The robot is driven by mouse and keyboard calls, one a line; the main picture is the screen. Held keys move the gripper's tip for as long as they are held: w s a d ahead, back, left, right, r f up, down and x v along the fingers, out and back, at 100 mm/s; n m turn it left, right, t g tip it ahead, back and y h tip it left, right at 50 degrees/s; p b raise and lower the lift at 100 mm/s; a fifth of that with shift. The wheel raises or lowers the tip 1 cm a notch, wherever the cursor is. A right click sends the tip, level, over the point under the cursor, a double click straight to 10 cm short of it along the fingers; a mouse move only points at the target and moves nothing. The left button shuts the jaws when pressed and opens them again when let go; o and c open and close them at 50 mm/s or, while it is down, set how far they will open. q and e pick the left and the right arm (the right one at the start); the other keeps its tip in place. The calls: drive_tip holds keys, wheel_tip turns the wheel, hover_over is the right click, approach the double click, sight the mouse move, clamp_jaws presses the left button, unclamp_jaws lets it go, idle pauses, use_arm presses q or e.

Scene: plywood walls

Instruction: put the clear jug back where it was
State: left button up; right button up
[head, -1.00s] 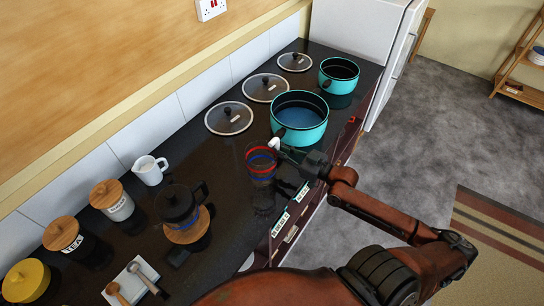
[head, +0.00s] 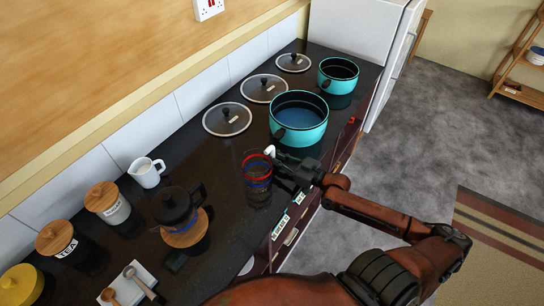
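The clear jug (head: 257,174) is see-through with a red band and a blue band. It is upright at the counter's front part, just in front of the large teal pot. My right gripper (head: 279,172) is at the jug's right side and appears shut on it; the fingertips are partly hidden. A small white piece (head: 270,150) shows at the jug's upper right. The jug's base is close to the dark counter (head: 215,165); I cannot tell whether it touches. My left gripper is not in view.
A large teal pot (head: 298,120) and a smaller one (head: 338,76) stand beyond the jug. Glass lids (head: 227,119) lie along the wall. A French press (head: 177,212) on a wooden board, a white pitcher (head: 147,172) and canisters (head: 107,202) stand left. Counter between press and jug is clear.

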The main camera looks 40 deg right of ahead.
drive_tip(key=o, duration=0.3)
drive_tip(key=shift+o, duration=0.2)
drive_tip(key=shift+r, duration=0.15)
drive_tip(key=v, duration=1.2)
